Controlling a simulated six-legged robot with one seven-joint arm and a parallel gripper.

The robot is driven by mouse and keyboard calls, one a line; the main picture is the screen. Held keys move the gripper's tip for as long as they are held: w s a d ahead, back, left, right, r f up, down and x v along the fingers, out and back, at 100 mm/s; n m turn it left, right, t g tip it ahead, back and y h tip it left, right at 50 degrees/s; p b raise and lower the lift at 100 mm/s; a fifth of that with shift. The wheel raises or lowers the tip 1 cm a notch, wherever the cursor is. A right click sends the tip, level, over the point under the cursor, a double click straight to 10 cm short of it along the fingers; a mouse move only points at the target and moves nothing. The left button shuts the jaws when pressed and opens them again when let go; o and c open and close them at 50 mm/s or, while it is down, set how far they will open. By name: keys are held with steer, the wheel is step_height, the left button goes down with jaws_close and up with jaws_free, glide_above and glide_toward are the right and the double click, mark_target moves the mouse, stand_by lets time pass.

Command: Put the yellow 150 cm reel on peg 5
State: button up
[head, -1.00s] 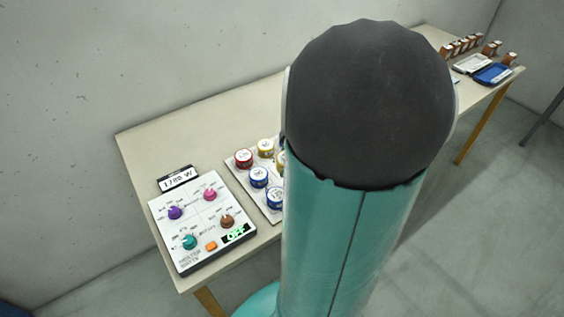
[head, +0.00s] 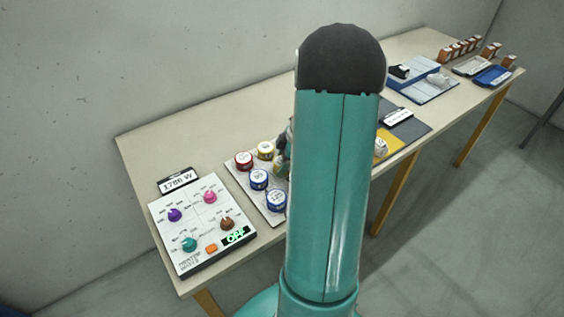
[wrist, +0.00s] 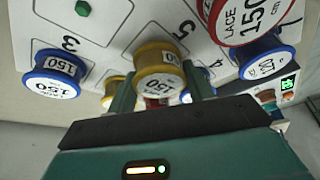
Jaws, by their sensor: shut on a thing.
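In the wrist view a yellow reel (wrist: 160,68) labelled 150 sits between the two teal fingers of my gripper (wrist: 161,84), which is shut on it. The held reel is in front of a white peg board (wrist: 150,17), right by the printed 5. Whether it is on peg 5 or just off it, I cannot tell. The peg itself is hidden. In the head view my arm covers much of the board and the held reel is not clearly visible.
A blue 150 reel (wrist: 52,78) is by the 3. A red lace reel (wrist: 245,20), another blue reel (wrist: 268,62) and another yellow reel (wrist: 117,90) are close around my gripper. A control panel (head: 203,222) stands left of the board, trays (head: 425,88) farther along the table.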

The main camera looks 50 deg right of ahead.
steer(key=shift+f, duration=0.55)
steer(key=o, duration=1)
steer(key=shift+c, duration=0.2)
